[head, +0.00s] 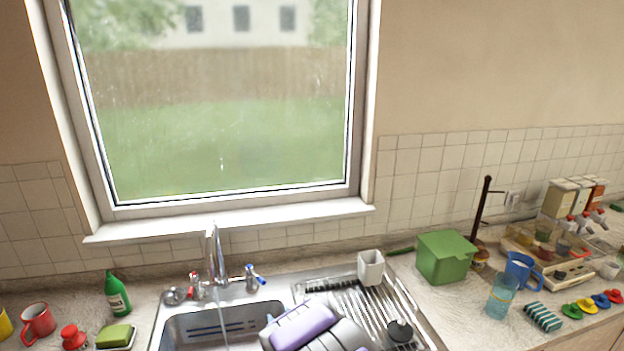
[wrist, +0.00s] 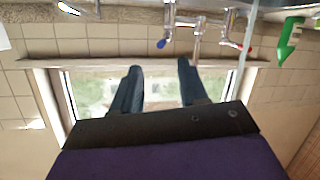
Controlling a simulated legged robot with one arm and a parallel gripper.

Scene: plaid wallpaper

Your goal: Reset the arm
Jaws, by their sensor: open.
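My gripper (wrist: 159,68) shows in the wrist view with its two dark fingers spread apart and nothing between them. The wrist picture is upside down, with the window beyond the fingers and the faucet at the top. In the head view, my purple and grey arm is at the bottom middle, in front of the sink (head: 178,330) and the drying rack (head: 410,305). The fingertips cannot be made out there. The faucet (head: 214,250) stands behind the sink, and a thin stream appears to fall from it.
A green bottle (head: 117,295), red mug (head: 38,321) and sponge (head: 114,335) stand left of the sink. To the right are a white cup (head: 370,267), green box (head: 445,256), blue pitcher (head: 519,270), glass (head: 500,297) and striped sponge (head: 542,316). The window (head: 220,110) is behind.

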